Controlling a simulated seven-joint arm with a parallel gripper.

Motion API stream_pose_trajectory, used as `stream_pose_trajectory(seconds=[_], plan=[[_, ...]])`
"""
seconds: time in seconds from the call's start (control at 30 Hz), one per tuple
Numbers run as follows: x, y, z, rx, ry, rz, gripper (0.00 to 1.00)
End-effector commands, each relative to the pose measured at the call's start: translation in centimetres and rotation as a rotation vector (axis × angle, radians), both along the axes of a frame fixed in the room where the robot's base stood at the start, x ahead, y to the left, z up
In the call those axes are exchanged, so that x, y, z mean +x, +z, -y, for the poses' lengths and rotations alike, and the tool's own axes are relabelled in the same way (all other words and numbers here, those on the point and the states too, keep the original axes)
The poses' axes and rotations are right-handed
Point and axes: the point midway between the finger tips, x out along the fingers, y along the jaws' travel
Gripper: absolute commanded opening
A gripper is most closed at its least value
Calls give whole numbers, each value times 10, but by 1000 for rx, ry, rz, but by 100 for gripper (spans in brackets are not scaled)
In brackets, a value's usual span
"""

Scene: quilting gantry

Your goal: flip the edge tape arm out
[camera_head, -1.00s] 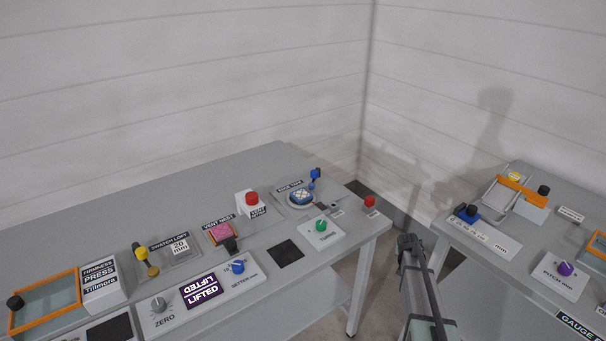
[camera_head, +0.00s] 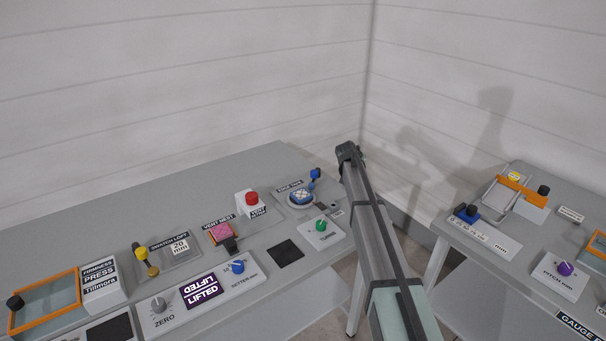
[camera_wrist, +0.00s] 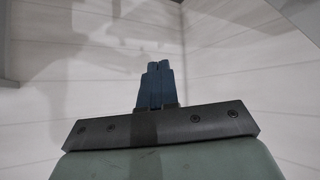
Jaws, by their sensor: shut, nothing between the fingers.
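The edge tape station sits at the right end of the left bench, with a small label (camera_head: 289,186) that is hard to read. It has a pale round plate with a blue and white block (camera_head: 301,197) on it. A small blue upright piece (camera_head: 315,175) stands just behind and right of the block; I cannot tell for sure whether it is the tape arm. My gripper (camera_head: 348,149) is raised to the right of this station, apart from it. In the wrist view its two blue-grey fingers (camera_wrist: 154,80) are shut together with nothing between them, facing bare wall.
The left bench holds a red-topped white box (camera_head: 251,204), a green knob (camera_head: 321,225), a pink pad (camera_head: 223,233) and a blue knob (camera_head: 238,267). A second bench (camera_head: 470,255) stands right, past a gap. My arm hides the left bench's right corner.

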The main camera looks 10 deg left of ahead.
Motion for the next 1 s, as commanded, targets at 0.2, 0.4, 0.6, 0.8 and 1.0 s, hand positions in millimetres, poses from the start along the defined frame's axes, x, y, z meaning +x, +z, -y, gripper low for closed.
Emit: stream_pose_trajectory(seconds=[0.2,0.4,0.6,0.8,1.0], plan=[[-15,13,-86,-50,-38,-137,0],[-41,26,-151,-106,-91,-244,0],[-74,45,-215,-171,-156,-340,0],[-105,64,-261,-223,-214,-403,0],[-122,73,-281,-249,-245,-433,0]])
